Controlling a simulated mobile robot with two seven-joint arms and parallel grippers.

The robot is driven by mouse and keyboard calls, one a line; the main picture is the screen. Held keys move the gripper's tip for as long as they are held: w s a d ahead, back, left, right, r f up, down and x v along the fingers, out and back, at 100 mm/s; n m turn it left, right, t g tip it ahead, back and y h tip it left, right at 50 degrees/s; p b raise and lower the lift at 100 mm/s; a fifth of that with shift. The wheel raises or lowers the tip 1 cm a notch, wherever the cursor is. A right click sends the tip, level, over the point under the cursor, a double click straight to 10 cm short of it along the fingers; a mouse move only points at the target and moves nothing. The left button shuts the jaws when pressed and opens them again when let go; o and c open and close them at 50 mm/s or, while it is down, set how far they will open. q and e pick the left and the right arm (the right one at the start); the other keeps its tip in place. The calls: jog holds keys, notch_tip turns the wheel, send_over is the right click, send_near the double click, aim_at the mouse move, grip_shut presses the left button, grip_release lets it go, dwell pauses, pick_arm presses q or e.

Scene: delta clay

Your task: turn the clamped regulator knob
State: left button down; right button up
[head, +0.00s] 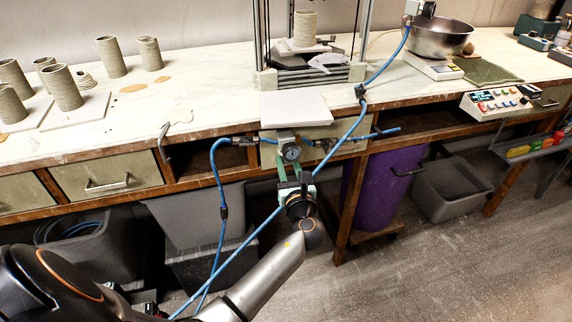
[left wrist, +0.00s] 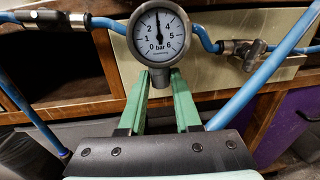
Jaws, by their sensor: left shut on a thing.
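My left gripper (head: 287,174) reaches up to the regulator from below and in front. In the left wrist view its two green fingers (left wrist: 161,88) stand on either side of a grey part just under the gauge. They are shut on the regulator knob, which is mostly hidden behind the gauge. My right gripper is not in view.
Blue air hoses (head: 219,170) run from both sides of the regulator, and one crosses near my left arm. A white slab (head: 295,107) lies above it on the bench (head: 215,100). A purple bin (head: 385,190) stands below right.

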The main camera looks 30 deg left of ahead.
pick_arm(q)
jog(key=shift+n+g+y, duration=0.4)
jog(key=shift+g, duration=0.1)
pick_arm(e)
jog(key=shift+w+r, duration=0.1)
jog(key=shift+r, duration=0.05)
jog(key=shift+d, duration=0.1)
pick_arm(q)
jog(key=c, duration=0.9)
grip_release()
jog(key=shift+c, duration=0.2)
jog(key=shift+o, duration=0.2)
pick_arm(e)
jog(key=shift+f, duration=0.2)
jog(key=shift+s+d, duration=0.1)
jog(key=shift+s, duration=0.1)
